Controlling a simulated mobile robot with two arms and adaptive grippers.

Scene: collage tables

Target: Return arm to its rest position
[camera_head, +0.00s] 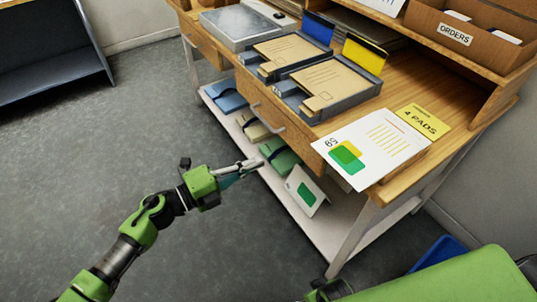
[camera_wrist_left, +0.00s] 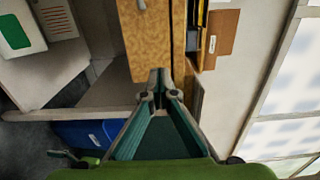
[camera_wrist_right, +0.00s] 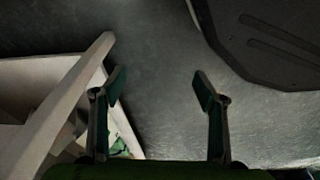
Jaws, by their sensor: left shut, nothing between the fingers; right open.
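My left gripper (camera_head: 249,166) shows in the head view at the end of my green and black left arm. It is in front of the table's lower shelf, above or beside the folded green item there; the gap cannot be told. In the left wrist view its fingers (camera_wrist_left: 160,82) come together at the tips with nothing between them. In the right wrist view my right gripper (camera_wrist_right: 158,82) has its fingers wide apart and empty, with dark floor behind. My right gripper is not clear in the head view; a green part of my body fills the lower right corner.
The wooden table (camera_head: 440,95) holds trays of brown envelopes, a white card (camera_head: 385,145) overhanging the front edge and a yellow note (camera_head: 424,122). Its white lower shelf (camera_head: 315,228) holds folded items. A blue bin (camera_head: 440,250) stands at right. Grey floor at left is free.

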